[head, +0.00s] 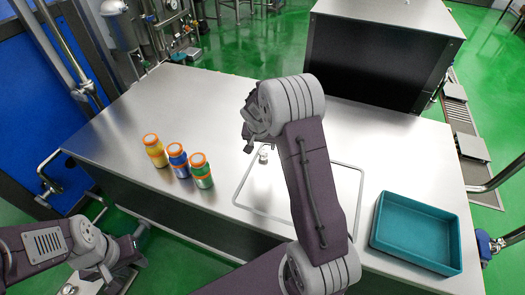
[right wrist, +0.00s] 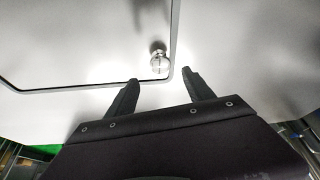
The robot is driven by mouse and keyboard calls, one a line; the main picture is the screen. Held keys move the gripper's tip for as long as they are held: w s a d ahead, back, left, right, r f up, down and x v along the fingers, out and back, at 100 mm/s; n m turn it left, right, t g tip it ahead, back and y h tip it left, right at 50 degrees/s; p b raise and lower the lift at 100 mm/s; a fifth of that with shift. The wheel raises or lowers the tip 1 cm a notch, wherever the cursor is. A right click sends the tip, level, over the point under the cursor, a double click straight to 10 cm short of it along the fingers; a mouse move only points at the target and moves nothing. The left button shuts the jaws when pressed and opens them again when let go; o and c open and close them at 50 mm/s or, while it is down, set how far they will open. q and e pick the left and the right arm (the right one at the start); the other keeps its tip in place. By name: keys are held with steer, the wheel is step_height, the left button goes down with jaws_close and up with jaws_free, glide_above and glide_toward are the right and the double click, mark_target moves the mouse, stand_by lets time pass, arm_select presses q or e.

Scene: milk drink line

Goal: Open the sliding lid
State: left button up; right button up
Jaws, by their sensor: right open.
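The sliding lid (head: 265,190) is a flat metal panel with a grey outline in the steel counter, partly hidden behind my right arm. Its small round metal knob (head: 263,155) stands near the lid's far left part. In the right wrist view the knob (right wrist: 159,62) shows near a corner of the dark outline, just beyond my right gripper (right wrist: 160,92). That gripper is open, its two fingers apart on either side of the knob's line, with nothing between them. My left gripper (head: 72,288) is low at the bottom left, away from the counter; its jaws are unclear.
Three bottles with orange caps, yellow (head: 155,151), blue (head: 178,160) and green (head: 201,170), stand left of the lid. A teal tray (head: 416,262) sits at the right. A dark box-shaped unit (head: 375,55) stands behind.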

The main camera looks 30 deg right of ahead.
mark_target(263, 152)
steer(key=x, duration=0.6)
steer(key=shift+w+f, duration=0.15)
steer(key=shift+f, duration=0.1)
jaws_close()
